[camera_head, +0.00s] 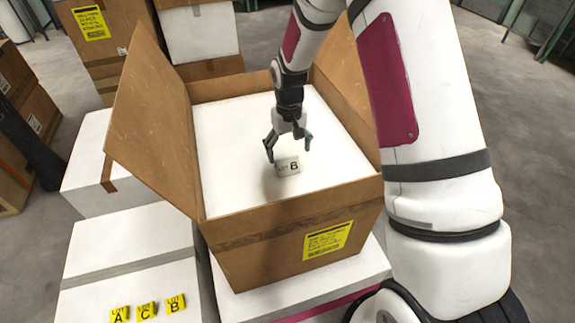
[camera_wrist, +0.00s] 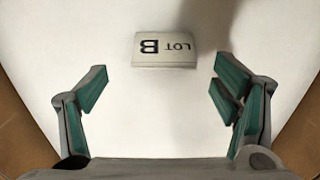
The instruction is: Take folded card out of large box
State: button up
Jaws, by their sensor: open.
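The large box (camera_head: 288,215) is an open brown cardboard box with its flaps up and a white surface inside. The folded card (camera_head: 288,166) is small and white, marked "LOT B", and stands on that white surface. In the wrist view the card (camera_wrist: 165,50) lies ahead of the fingers, centred between them, its lettering upside down. My gripper (camera_head: 289,150) is over the box's inside, close to the card. Its two teal-padded fingers are spread wide in the wrist view (camera_wrist: 160,88), with nothing between the tips. Whether a finger touches the card is not clear.
Yellow cards A, C and B (camera_head: 147,309) stand on a white box (camera_head: 130,245) at the lower left. The large box's tall left flap (camera_head: 150,115) and right flap (camera_head: 343,80) rise beside my arm. More cartons (camera_head: 100,35) stand behind.

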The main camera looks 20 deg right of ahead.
aim_at(287, 161)
jog(key=shift+w+a+f+p, duration=0.15)
jog(key=shift+f+p, duration=0.35)
jog(key=shift+f, duration=1.95)
jog(key=c, duration=0.8)
